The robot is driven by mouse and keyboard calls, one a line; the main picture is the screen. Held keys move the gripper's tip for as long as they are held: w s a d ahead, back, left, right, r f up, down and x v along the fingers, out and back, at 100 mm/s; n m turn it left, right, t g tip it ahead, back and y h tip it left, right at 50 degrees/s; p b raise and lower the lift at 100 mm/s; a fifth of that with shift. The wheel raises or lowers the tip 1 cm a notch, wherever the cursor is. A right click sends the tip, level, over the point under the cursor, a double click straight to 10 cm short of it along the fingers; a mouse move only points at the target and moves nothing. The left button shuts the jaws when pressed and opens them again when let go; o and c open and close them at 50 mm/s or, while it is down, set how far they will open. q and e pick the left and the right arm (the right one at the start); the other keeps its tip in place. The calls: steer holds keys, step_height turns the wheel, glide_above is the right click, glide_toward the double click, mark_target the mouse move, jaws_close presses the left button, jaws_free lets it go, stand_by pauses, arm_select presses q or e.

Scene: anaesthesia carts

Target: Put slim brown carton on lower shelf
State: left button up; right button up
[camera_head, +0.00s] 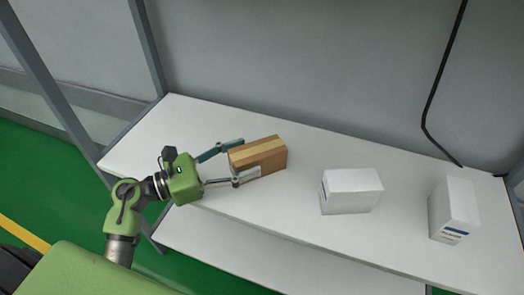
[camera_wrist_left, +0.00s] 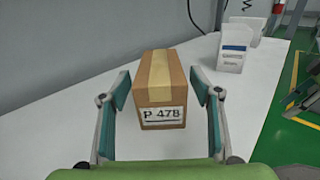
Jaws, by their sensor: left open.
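The slim brown carton (camera_head: 262,156) lies on the white upper shelf (camera_head: 300,222), left of centre in the head view. In the left wrist view the carton (camera_wrist_left: 160,92) has a tape strip along its top and a label reading "P 478". My left gripper (camera_head: 235,162) is open, with one finger on each side of the carton's near end. In the left wrist view the fingers (camera_wrist_left: 160,98) show gaps to both sides of it. The lower shelf (camera_head: 250,262) shows below the upper shelf's front edge, and its visible part is bare. My right gripper is not in view.
A white box (camera_head: 351,191) lies right of the carton on the upper shelf. A taller white box (camera_head: 453,210) stands further right. A black cable (camera_head: 430,100) hangs at the back wall. A grey post (camera_head: 147,48) rises at the shelf's left end.

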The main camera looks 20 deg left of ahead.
mark_target(232, 162)
arm_select(q)
steer(key=shift+v, duration=2.3)
steer(key=shift+s, duration=0.1)
